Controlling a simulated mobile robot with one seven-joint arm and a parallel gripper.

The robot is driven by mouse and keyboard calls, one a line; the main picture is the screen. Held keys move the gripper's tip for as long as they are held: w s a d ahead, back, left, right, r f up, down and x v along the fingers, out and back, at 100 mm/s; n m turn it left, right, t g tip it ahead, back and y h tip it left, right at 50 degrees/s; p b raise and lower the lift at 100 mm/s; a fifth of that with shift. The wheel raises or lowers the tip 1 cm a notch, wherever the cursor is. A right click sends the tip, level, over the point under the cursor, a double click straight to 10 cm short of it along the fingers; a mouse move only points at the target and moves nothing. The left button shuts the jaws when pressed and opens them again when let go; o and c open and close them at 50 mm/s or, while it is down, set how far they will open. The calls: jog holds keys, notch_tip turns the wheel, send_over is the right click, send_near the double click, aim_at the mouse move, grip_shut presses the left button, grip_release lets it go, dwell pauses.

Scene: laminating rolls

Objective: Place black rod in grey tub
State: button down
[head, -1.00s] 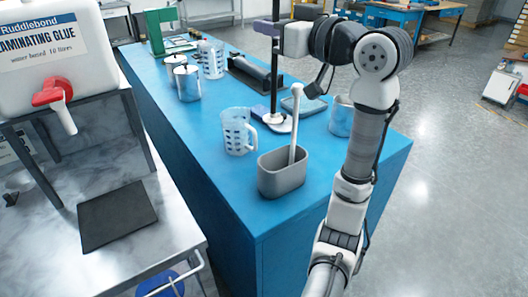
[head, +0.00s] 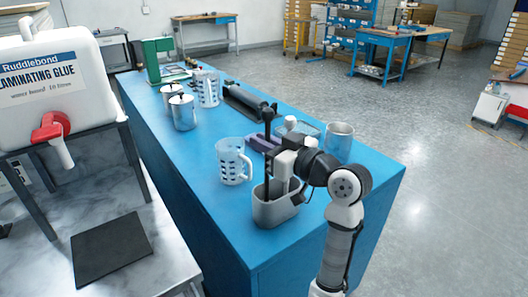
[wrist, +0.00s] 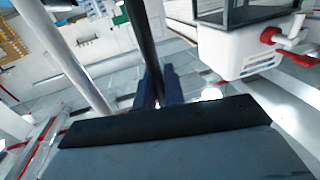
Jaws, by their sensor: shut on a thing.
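My gripper (head: 266,143) is shut on the black rod (head: 268,122), which stands nearly upright with its rounded top above the fingers. The grey tub (head: 276,213) is directly below, near the front end of the blue bench. The rod's lower part reaches down to the tub's opening; its tip is hidden, so I cannot tell whether it touches the bottom. A white rod (head: 291,121) also stands in the tub, mostly hidden behind my gripper. The wrist view shows the black rod (wrist: 146,45) between my dark fingers, with the white rod (wrist: 72,60) to its left.
A clear measuring jug (head: 231,163) stands left of the tub. A metal mug (head: 339,141) is behind to the right. Metal cans (head: 183,113), another jug (head: 207,89) and a roller (head: 250,100) are farther back. The bench's front right is clear.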

jog(key=shift+f, duration=1.45)
jog(key=shift+f, duration=0.3)
jog(key=c, duration=1.5)
grip_release()
jog(key=shift+r, duration=0.2)
jog(key=b+v, duration=0.3)
jog(key=v, duration=0.9)
jog(key=shift+r, duration=0.1)
